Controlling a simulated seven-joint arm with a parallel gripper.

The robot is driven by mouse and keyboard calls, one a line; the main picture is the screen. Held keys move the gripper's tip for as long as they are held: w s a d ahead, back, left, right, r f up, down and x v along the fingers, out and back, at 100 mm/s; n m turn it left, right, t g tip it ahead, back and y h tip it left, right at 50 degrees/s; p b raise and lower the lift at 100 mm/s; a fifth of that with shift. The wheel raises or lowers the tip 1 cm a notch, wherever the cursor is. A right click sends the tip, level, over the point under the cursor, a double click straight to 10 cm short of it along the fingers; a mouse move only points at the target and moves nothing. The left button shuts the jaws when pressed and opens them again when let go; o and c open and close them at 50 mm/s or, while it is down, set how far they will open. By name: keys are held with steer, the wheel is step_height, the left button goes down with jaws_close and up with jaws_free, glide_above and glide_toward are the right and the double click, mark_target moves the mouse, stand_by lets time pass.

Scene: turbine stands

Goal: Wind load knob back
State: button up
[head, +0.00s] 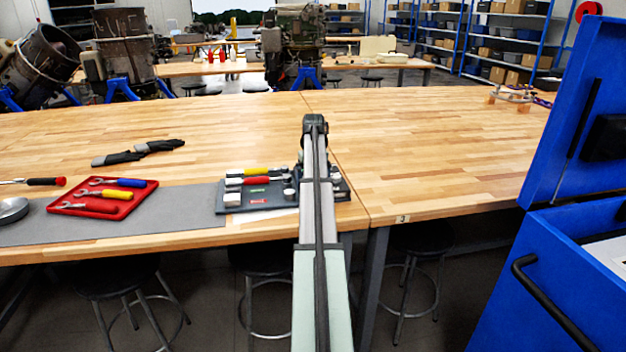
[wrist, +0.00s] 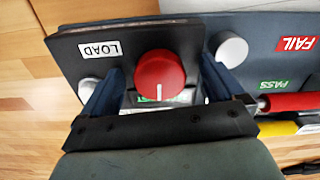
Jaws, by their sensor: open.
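The load knob (wrist: 161,72) is round and red, on a dark panel (wrist: 65,40) beside a white LOAD label (wrist: 99,48). Its white mark points toward the bottom of the wrist view. My gripper (wrist: 162,68) is open, with one blue-grey finger on each side of the knob. Gaps show between the fingers and the knob, so I see no grip on it. A green label under the knob is partly hidden. In the head view my arm covers the knob and the gripper's fingertips; part of the panel board (head: 270,208) shows left of the arm.
A grey round knob (wrist: 229,48) sits close to the right finger, near FAIL (wrist: 295,43) and PASS (wrist: 274,84) labels. Red and yellow handles lie at right. A red tool tray (head: 103,198) and gloves (head: 138,152) lie left on the bench. The bench's right half is mostly clear.

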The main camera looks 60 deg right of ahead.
steer(key=shift+r, duration=0.1)
steer(key=shift+r, duration=2.45)
